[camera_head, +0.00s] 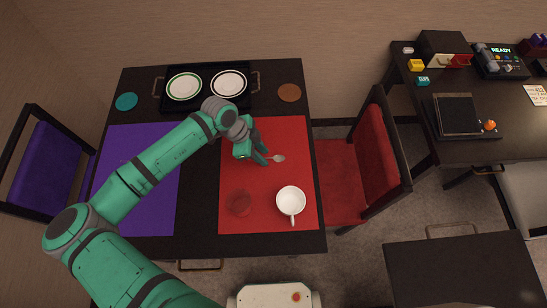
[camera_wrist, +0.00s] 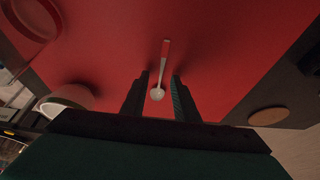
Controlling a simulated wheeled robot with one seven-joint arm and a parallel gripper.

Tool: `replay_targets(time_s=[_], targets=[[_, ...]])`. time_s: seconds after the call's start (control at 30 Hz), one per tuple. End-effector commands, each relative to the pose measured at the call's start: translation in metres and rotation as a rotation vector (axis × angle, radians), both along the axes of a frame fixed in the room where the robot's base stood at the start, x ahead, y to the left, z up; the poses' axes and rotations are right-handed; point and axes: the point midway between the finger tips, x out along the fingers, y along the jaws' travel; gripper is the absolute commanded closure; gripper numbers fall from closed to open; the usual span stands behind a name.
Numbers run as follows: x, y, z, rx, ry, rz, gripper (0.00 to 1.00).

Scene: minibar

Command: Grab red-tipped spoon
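The red-tipped spoon (camera_wrist: 162,75) lies on the red mat (camera_head: 265,220). In the wrist view its red handle end points up the picture and its pale bowl is low, between my fingers. In the head view its bowl (camera_head: 279,158) shows just right of my gripper (camera_head: 260,156); the handle is mostly hidden by the gripper. In the wrist view my gripper (camera_wrist: 160,77) is open, with one dark finger on each side of the spoon and a gap to it on both sides. I cannot tell how high the fingertips are above the mat.
A white cup (camera_head: 291,200) and a red see-through round item (camera_head: 239,202) stand on the mat's near part. A brown coaster (camera_head: 289,92) and a black tray (camera_head: 206,103) with two plates are at the table's back. A red chair (camera_head: 375,160) stands to the right.

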Motion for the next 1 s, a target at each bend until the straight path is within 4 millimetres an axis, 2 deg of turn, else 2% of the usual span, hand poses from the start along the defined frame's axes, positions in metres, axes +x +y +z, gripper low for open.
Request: replay_targets(time_s=[0.23, 0.33, 0.37, 0.8, 1.0], targets=[[0.0, -0.001, -0.003, 0.0, -0.001, 0.001, 0.72], [0.0, -0.001, -0.003, 0.0, -0.001, 0.001, 0.96], [0.0, -0.001, -0.003, 0.0, -0.001, 0.001, 1.0], [0.0, 0.0, -0.002, 0.0, -0.001, 0.001, 1.0], [0.0, -0.001, 0.009, 0.0, 0.0, 0.0, 1.0]])
